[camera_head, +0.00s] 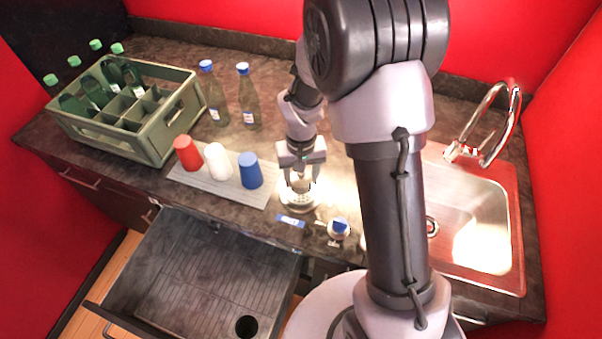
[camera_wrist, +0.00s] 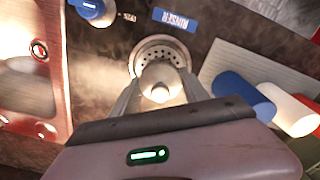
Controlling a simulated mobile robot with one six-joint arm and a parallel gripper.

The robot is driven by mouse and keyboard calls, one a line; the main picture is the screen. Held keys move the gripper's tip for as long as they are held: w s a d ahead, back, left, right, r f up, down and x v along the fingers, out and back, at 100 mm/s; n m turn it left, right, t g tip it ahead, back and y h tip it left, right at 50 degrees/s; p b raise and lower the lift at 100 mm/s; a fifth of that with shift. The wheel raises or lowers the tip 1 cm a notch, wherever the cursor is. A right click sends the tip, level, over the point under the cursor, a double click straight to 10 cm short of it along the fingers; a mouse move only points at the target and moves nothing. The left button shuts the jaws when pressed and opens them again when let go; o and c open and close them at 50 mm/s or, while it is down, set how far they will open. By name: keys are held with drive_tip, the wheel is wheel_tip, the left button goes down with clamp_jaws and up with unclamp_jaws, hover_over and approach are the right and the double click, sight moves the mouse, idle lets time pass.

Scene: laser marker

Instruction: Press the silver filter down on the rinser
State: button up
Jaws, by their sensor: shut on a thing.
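The silver filter (camera_wrist: 160,84) is between my gripper's two fingers in the wrist view. My gripper (camera_head: 299,183) is shut on it and points down over the rinser. The rinser (camera_wrist: 146,56) is a round metal disc with holes, seen just beyond the filter in the wrist view; it also shows under my gripper in the head view (camera_head: 297,204). A blue RINSER label (camera_wrist: 175,19) lies beside it. The filter hides part of the rinser, and I cannot tell whether the two touch.
Red (camera_head: 187,153), white (camera_head: 218,161) and blue (camera_head: 250,170) cups stand on a ribbed mat (camera_head: 205,183) to the left. A blue-topped item (camera_head: 339,228) stands to the right of the rinser. The sink (camera_head: 480,225) is at right. A bottle crate (camera_head: 130,143) and two bottles (camera_head: 248,103) stand behind. An open drawer (camera_head: 200,270) juts out in front.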

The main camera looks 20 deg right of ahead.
sight(301, 184)
drive_tip(key=shift+f+b, duration=0.65)
drive_tip(key=shift+f, duration=0.5)
drive_tip(key=shift+f+b, duration=0.7)
idle(1.4)
wheel_tip(301, 184, up, 9)
drive_tip(key=p, duration=0.7)
drive_tip(key=shift+r, duration=0.1)
idle(0.9)
